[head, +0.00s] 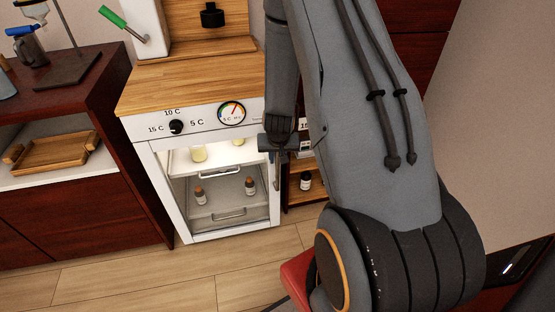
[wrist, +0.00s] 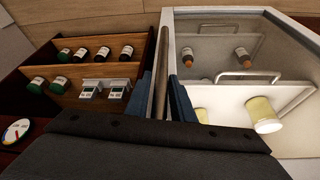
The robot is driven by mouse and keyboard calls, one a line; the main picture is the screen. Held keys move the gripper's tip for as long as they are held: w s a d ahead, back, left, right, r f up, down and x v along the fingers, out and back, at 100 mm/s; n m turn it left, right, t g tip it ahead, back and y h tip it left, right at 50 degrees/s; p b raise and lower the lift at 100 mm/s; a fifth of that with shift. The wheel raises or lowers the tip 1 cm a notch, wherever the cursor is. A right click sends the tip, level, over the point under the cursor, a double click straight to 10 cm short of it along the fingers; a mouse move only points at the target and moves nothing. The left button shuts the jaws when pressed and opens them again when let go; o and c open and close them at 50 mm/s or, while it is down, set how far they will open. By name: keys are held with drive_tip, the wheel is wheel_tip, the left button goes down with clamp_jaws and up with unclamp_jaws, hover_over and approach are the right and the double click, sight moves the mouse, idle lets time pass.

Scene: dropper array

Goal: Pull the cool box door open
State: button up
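The cool box (head: 160,146) is a white cabinet with a wooden top. Its front carries a knob and a round gauge. Its door (head: 182,222) looks shut or nearly so, and the lit inside shows through it. The upright door handle (head: 276,172) is at the door's right edge. My gripper (head: 277,150) points down at this handle. In the wrist view the handle (wrist: 161,75) runs as a bar between my two blue fingers (wrist: 164,98). Whether both fingers press on it is not clear.
Inside are several small bottles (head: 250,187) and pale jars (wrist: 262,113) on pull-out shelves. A wooden rack (wrist: 75,70) with bottles and small devices stands close beside the handle. A dark red cabinet (head: 85,200) stands left. The floor (head: 120,285) in front is clear.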

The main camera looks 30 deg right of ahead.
drive_tip(key=shift+w+f, duration=0.15)
drive_tip(key=shift+f, duration=0.15)
drive_tip(key=shift+c, duration=0.2)
clamp_jaws()
